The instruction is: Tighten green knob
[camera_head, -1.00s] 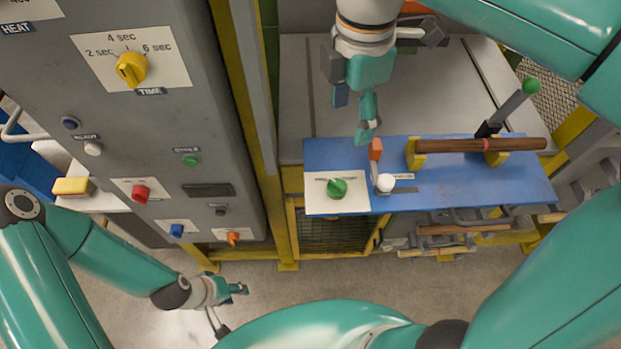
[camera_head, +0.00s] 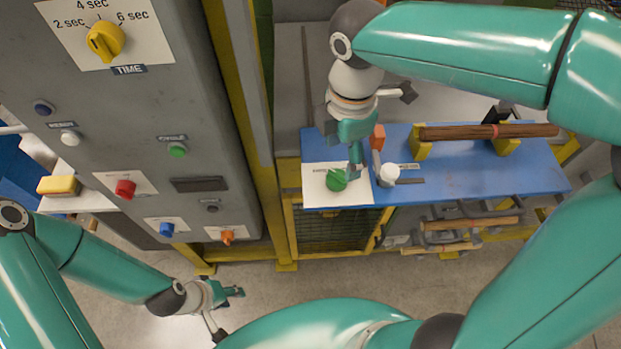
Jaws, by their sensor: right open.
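The green knob (camera_head: 337,180) sits on a white label plate (camera_head: 316,196) at the left end of the blue board (camera_head: 450,187). My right gripper (camera_head: 354,172) points down just above and behind the knob, its fingers overlapping the knob's upper right edge in the picture. It is open; whether a finger touches the knob cannot be told. My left gripper (camera_head: 232,296) is low at the left, over the floor and well away from the board. Its fingers are small, and their opening cannot be made out.
A white knob (camera_head: 389,174) and an orange block (camera_head: 377,137) stand just right of the green knob. A turned wood rod (camera_head: 480,132) rests on yellow supports (camera_head: 508,147). A grey control panel with a yellow dial (camera_head: 105,41) stands at the left.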

